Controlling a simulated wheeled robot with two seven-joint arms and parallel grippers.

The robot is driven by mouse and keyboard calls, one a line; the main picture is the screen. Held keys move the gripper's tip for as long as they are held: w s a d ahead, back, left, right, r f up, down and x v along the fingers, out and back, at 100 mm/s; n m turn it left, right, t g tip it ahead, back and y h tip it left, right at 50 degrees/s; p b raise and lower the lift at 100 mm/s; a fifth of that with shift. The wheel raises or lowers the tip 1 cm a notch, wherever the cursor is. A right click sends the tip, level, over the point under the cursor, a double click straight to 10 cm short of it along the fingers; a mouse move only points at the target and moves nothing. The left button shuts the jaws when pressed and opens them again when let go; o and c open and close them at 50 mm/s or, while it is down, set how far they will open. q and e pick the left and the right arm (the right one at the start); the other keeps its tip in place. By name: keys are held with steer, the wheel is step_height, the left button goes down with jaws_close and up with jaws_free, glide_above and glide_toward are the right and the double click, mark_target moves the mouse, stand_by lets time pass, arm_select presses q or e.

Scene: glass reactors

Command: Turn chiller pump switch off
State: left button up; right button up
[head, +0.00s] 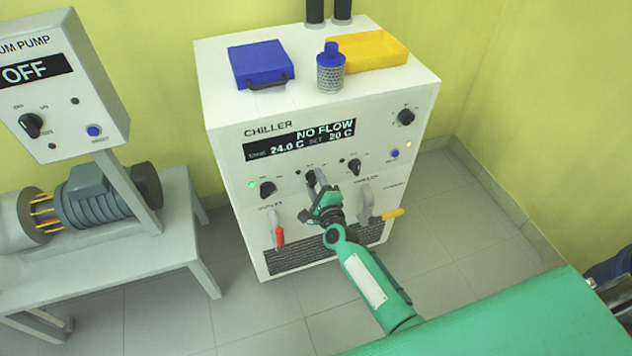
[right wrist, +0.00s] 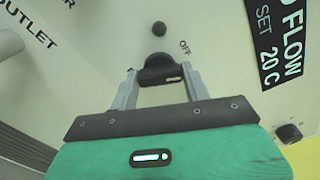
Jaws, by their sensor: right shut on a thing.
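The white chiller (head: 225,150) stands against the wall, its display (head: 300,139) reading "NO FLOW", "24.0 C" and "SET 20 C". My right gripper (head: 314,180) is at the middle of its front panel, below the display. In the right wrist view, the right gripper's fingers (right wrist: 158,84) are shut on a black rotary knob (right wrist: 158,70), one finger on each side. The word "OFF" shows beside this knob; its own name label is not readable. In the head view the gripper largely hides the knob. My left gripper is not in view.
Other black knobs sit at the left (head: 268,189), right (head: 355,167) and upper right (head: 405,117) of the panel. A red-handled valve (head: 279,235) and a yellow-handled valve (head: 390,214) flank my gripper below. A vacuum pump box (head: 60,85) reading "OFF" stands left.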

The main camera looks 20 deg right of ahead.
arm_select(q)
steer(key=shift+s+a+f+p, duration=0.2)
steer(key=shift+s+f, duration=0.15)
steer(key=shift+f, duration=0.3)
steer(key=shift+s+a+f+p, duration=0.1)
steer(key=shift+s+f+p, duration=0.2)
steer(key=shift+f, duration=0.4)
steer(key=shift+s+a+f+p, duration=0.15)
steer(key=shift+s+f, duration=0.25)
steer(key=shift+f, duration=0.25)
arm_select(e)
steer(key=shift+n, duration=2.3)
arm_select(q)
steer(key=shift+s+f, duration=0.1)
arm_select(e)
steer(key=o, duration=1)
steer(key=shift+s, duration=0.15)
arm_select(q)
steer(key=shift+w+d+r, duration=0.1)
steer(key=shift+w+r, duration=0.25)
arm_select(e)
steer(key=s, duration=1.3)
steer(key=shift+s+d, duration=0.2)
steer(key=shift+s, duration=0.1)
